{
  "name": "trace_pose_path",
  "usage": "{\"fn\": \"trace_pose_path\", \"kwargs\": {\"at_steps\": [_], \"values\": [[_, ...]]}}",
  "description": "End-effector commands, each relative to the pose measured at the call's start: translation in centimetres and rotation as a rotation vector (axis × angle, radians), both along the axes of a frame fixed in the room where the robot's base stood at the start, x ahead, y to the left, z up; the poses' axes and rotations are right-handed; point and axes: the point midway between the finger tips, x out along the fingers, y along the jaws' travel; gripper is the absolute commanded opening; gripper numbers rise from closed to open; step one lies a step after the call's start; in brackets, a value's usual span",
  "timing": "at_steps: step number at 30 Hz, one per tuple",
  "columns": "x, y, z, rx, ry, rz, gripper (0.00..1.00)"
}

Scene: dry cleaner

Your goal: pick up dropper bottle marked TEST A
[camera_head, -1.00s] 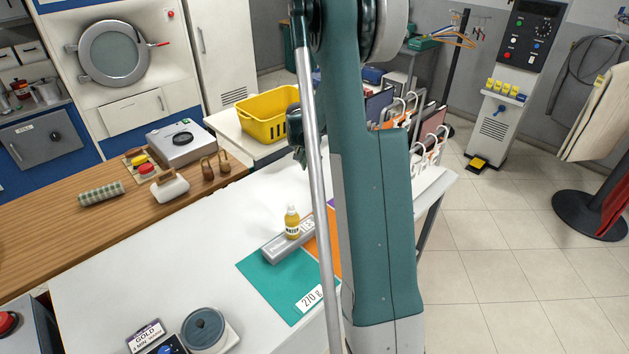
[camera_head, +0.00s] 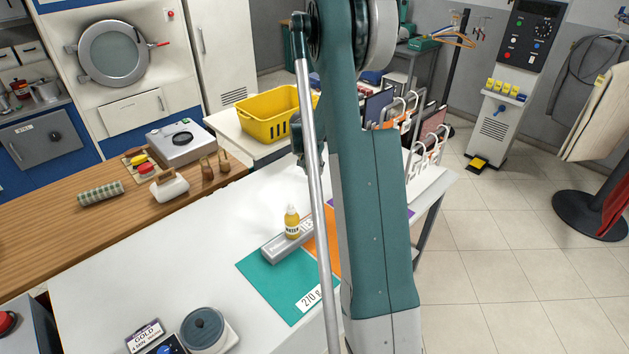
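No bottle with a readable TEST A mark shows. A small yellow dropper-like bottle (camera_head: 292,223) with a white label stands upright on a grey block-like holder (camera_head: 287,240) on the white table; its label seems to read WATER. My large teal arm link stands in front of the table's right part and hides what is behind it. A darker teal part of my arm shows just left of that link, above the table. No fingertips of my gripper can be made out.
A teal mat (camera_head: 272,283) with a 210 g card (camera_head: 311,298) lies under the holder. A round grey-lidded device (camera_head: 203,328) and a GOLD sign (camera_head: 146,335) are at the front. A yellow basket (camera_head: 270,118) stands behind. The white table's left part is clear.

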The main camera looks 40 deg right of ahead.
Motion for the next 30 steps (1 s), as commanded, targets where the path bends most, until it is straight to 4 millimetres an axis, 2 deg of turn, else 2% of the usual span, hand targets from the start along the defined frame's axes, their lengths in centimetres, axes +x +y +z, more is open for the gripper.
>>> {"fn": "trace_pose_path", "kwargs": {"at_steps": [6,23,30], "values": [[0.17,-0.38,-1.15,0.0,0.0,0.0,0.28],[0.2,-0.39,-1.17,0.0,0.0,0.0,0.28],[0.2,-0.39,-1.17,0.0,0.0,0.0,0.0]]}}
